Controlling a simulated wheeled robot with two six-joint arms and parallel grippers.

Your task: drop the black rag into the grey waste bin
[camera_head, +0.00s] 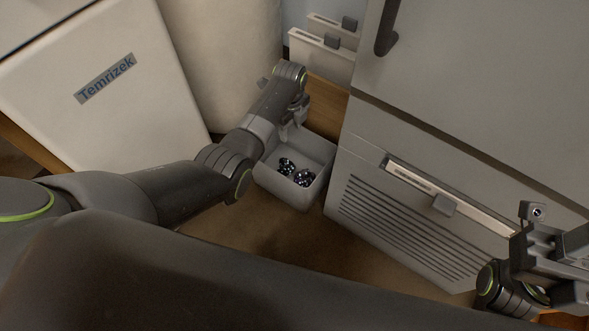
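The grey waste bin (283,183) is a small open-topped box on the brown floor, between a pale cylinder and a grey cabinet. Two dark, shiny, speckled lumps (304,178) lie inside it; I cannot tell whether either is the black rag. No other black cloth shows. My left gripper (290,128) points down over the bin's back rim, and its fingers are too small to tell open from shut. I see nothing clearly held in it. My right gripper (530,245) is at the lower right edge, partly cut off, in front of the cabinet, far from the bin.
The grey cabinet (470,95) with a vent and dark handle stands close on the bin's right. Bare floor (260,235) lies in front of the bin.

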